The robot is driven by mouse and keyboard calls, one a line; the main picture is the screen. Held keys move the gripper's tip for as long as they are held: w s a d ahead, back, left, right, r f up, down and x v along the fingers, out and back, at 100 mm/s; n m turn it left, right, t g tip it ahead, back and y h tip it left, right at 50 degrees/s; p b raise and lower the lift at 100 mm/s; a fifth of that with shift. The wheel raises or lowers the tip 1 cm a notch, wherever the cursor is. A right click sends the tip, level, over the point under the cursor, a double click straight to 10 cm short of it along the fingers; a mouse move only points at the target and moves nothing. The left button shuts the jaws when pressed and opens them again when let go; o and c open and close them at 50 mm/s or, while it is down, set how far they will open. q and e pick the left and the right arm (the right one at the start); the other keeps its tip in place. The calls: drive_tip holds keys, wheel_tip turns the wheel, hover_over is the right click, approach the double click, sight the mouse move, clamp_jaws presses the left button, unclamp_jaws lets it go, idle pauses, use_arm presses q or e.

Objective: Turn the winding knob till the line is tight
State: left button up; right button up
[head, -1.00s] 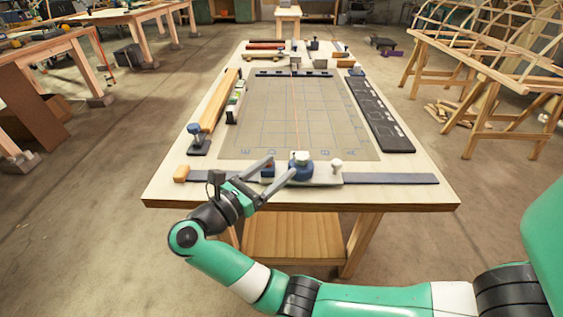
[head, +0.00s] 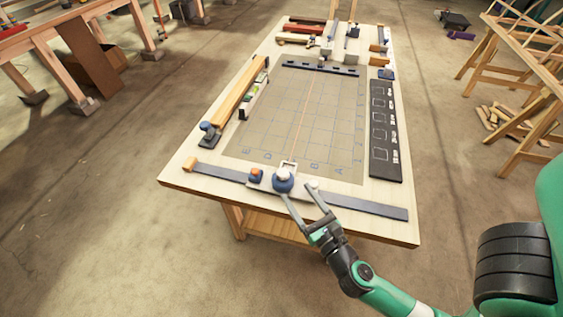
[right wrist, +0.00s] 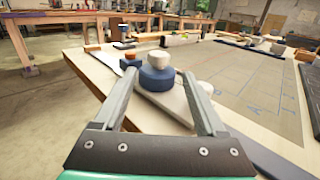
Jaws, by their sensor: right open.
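The winding knob (head: 283,181), dark blue with a white top, sits on a pale plate on the strip at the table's near edge. My right gripper (head: 298,194) is open, its fingers pointing at the knob from the near right side. In the right wrist view the knob (right wrist: 157,76) shows between the finger ends; I cannot tell whether either touches it. A thin orange line (head: 301,118) runs from near the knob across the gridded board; I cannot tell how tight it is. My left gripper is not in view.
An orange-topped blue piece (head: 256,174) stands left of the knob, and a white peg (head: 313,184) right of it, close to a finger. A wooden bar (head: 238,92) lies left of the board, a black panel (head: 385,130) right. Clamps and tools fill the far end.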

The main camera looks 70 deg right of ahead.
sight(280, 170)
drive_tip(key=shift+w+d, duration=0.1)
drive_tip(key=shift+w, duration=0.3)
drive_tip(key=p+x, duration=0.1)
drive_tip(key=x, duration=1)
drive_tip(key=shift+d, duration=0.15)
drive_tip(key=shift+s, duration=0.1)
